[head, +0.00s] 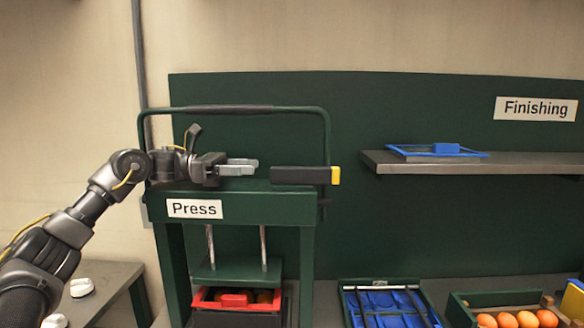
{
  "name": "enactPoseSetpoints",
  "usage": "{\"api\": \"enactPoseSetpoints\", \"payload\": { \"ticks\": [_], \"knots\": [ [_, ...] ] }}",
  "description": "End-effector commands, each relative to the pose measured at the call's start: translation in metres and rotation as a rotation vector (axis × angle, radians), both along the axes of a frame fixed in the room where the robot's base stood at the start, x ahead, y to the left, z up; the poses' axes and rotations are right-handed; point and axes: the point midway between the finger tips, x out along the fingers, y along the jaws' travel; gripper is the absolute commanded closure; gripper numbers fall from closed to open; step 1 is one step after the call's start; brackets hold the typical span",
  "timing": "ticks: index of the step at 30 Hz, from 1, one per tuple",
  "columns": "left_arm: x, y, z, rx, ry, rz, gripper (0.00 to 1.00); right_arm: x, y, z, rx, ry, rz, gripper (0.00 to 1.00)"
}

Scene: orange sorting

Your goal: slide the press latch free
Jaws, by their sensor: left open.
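The green press (263,208) stands left of centre, with a white "Press" label on its front beam. A black bar with a yellow end, which looks like the latch (300,175), lies across the top of the press at its right side. My left gripper (256,167) is open, its fingers pointing right, just left of the bar's black end with a small gap in the picture. A green handle frame with a dark grip (225,109) rises above the gripper. Under the press plate is a red tray (204,299) with orange items, partly hidden. My right gripper is not in view.
A grey shelf (480,168) on the right holds a blue frame (436,151), below the "Finishing" sign. A green crate with blue dividers (345,290) and a box of oranges (466,301) stand at the lower right. A grey side table (112,278) is at lower left.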

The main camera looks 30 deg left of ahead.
Motion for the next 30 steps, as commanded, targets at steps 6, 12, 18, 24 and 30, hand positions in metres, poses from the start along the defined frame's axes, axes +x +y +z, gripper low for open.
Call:
{"api": "enactPoseSetpoints", "payload": {
  "ticks": [6, 12, 18, 24, 30],
  "knots": [
    [0.012, -0.027, 0.002, 0.001, 0.003, 0.004, 0.56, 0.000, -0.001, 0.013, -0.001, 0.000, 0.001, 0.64],
    [0.029, -0.062, 0.003, -0.001, 0.002, 0.001, 0.56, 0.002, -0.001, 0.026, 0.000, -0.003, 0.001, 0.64],
    [0.039, -0.083, 0.001, -0.001, 0.003, 0.004, 0.56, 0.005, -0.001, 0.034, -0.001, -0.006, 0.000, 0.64],
    [0.043, -0.089, 0.000, -0.002, 0.001, 0.005, 0.56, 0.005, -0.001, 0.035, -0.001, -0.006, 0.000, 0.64],
    [0.043, -0.090, -0.001, -0.001, 0.000, 0.004, 0.56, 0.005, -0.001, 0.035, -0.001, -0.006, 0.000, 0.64]
  ]
}}
